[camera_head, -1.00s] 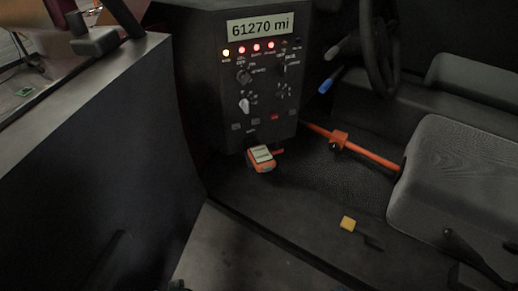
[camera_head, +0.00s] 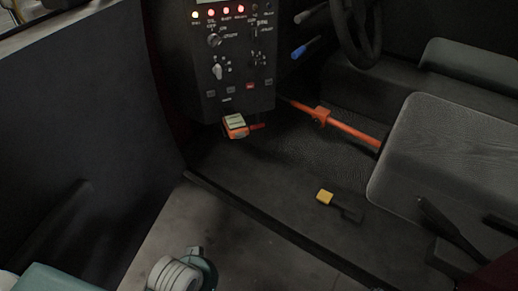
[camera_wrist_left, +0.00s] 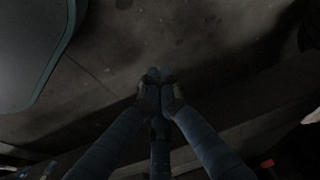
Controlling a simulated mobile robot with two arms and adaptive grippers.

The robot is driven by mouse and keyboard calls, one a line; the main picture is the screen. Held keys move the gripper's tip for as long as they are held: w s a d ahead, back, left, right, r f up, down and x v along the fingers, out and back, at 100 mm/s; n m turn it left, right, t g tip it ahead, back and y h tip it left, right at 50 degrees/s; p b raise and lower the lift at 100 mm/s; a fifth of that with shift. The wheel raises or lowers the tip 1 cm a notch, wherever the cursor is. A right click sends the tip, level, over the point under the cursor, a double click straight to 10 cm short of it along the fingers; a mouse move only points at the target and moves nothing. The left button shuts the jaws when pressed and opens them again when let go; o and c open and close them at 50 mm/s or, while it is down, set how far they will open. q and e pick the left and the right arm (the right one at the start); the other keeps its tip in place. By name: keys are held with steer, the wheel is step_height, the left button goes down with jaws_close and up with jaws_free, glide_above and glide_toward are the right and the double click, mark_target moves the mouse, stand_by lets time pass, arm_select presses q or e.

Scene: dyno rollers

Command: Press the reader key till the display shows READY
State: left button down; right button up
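The orange reader (camera_head: 235,126) with a pale face sits just below the dark dash panel in the head view. Its key and any writing on its display are too small to make out. Part of my arm with a white ring shows at the bottom edge of the head view, well below the reader. In the left wrist view my left gripper (camera_wrist_left: 160,82) has its fingers drawn together over the dark floor, with nothing visible between them. The reader cannot be made out in that view. My right gripper is out of view.
The dash panel (camera_head: 226,70) carries lit lamps and knobs. An orange bar (camera_head: 345,129) runs from the dash toward the grey seat (camera_head: 450,160). A yellow block (camera_head: 324,197) with a dark part lies on the cab floor. A dark side panel (camera_head: 80,130) stands at left.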

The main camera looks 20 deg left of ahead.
mark_target(240, 136)
arm_select(q)
steer(key=w+d+r+m+t+h+b, duration=0.1)
steer(key=w+d+r+m+t, duration=0.2)
steer(key=w+r+m+t, duration=0.4)
steer(key=w+d+r+m+t+h+b, duration=0.2)
steer(key=w+r+m+t, duration=0.5)
steer(key=w+r, duration=0.8)
steer(key=w+m, duration=0.1)
steer(key=m, duration=0.2)
steer(key=shift+d+r, duration=0.3)
steer(key=shift+d, duration=0.1)
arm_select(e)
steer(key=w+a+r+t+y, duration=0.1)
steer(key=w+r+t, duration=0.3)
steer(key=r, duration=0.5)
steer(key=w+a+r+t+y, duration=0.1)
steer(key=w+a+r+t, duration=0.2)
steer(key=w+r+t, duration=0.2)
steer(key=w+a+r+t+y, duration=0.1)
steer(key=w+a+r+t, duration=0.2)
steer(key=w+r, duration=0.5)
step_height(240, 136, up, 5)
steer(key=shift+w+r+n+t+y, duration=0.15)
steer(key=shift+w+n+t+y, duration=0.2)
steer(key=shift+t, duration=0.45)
arm_select(q)
steer(key=shift+w, duration=0.15)
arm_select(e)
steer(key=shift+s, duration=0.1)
